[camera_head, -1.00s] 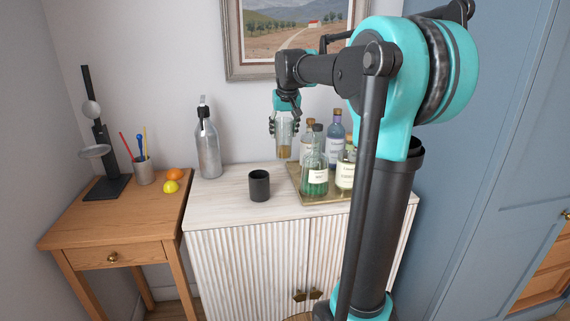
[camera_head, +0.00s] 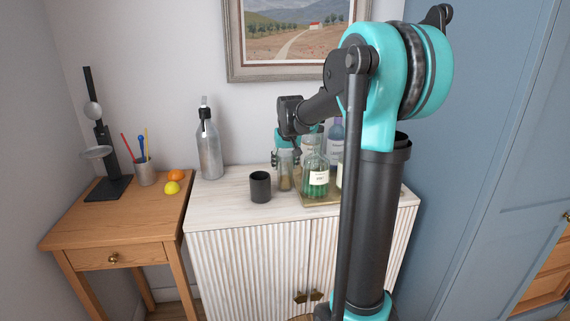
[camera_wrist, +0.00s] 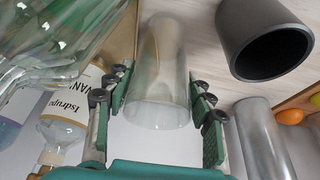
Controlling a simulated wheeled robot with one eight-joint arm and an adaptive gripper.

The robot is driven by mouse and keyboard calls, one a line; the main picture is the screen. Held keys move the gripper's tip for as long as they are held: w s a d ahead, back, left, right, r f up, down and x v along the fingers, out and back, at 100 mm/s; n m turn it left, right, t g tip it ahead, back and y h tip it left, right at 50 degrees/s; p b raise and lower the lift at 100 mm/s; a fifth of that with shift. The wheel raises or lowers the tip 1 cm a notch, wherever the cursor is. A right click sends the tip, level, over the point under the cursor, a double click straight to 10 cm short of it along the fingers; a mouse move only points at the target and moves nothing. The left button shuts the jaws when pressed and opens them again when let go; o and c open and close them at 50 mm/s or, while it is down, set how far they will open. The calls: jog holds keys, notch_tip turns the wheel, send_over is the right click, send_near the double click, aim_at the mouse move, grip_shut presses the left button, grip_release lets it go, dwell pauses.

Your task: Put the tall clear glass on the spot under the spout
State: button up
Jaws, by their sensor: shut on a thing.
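The tall clear glass (camera_head: 285,179) is between the fingers of my gripper (camera_head: 285,159), low over the pale cabinet top, close to the left edge of the tray. It looks upright; I cannot tell whether its base touches the top. In the wrist view the glass (camera_wrist: 158,70) lies between both finger pairs, and my gripper (camera_wrist: 160,92) is shut on it. The silver siphon bottle (camera_head: 210,152) with a dark spout head stands at the back left of the cabinet, well left of the glass. No marked spot is visible under its spout.
A black cup (camera_head: 260,186) stands just left of the glass. A gilt tray (camera_head: 318,199) with several bottles, including a green one (camera_head: 315,182), is close on the right. An orange (camera_head: 176,174) and a lemon (camera_head: 171,188) lie on the wooden table (camera_head: 110,229).

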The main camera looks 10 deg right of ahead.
jog(key=o, duration=1.5)
jog(key=shift+f, duration=0.1)
